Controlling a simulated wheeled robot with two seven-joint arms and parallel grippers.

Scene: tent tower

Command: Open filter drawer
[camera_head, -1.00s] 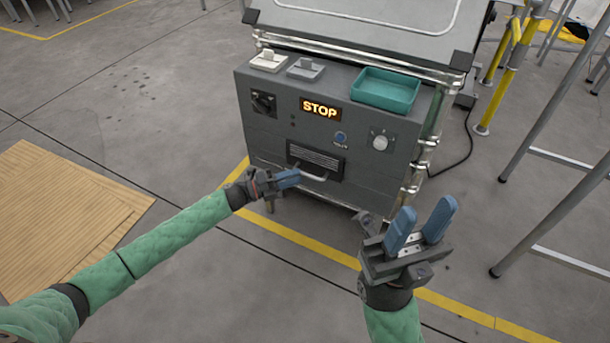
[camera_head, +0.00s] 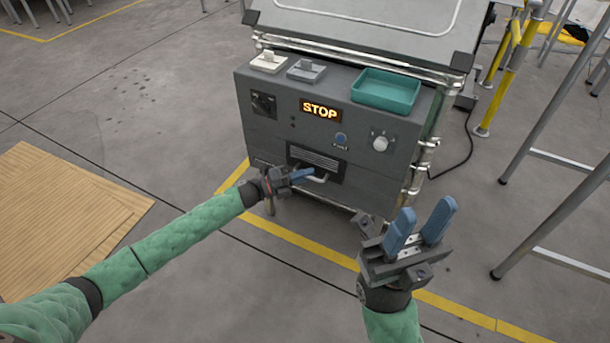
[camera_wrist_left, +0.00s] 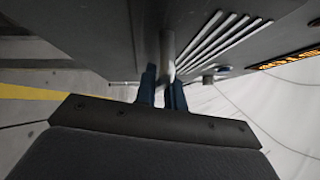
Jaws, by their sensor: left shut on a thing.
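The filter drawer (camera_head: 318,158) is a dark panel with light slats low on the front of the grey machine, and it looks closed. Its pale bar handle (camera_head: 320,178) runs below the slats. My left gripper (camera_head: 303,174) is at the left part of the handle. In the left wrist view the blue fingers (camera_wrist_left: 163,92) are shut with the handle bar (camera_wrist_left: 168,55) between them, beside the drawer slats (camera_wrist_left: 215,45). My right gripper (camera_head: 420,233) is open and empty, fingers up, in front of the machine's right side.
The machine front (camera_head: 270,135) carries a lit STOP display (camera_head: 320,109), knobs and a blue button (camera_head: 341,139). A teal tray (camera_head: 386,91) sits on top. Wooden boards (camera_head: 60,215) lie at left. Metal table legs (camera_head: 555,135) stand at right. Floor in front is clear.

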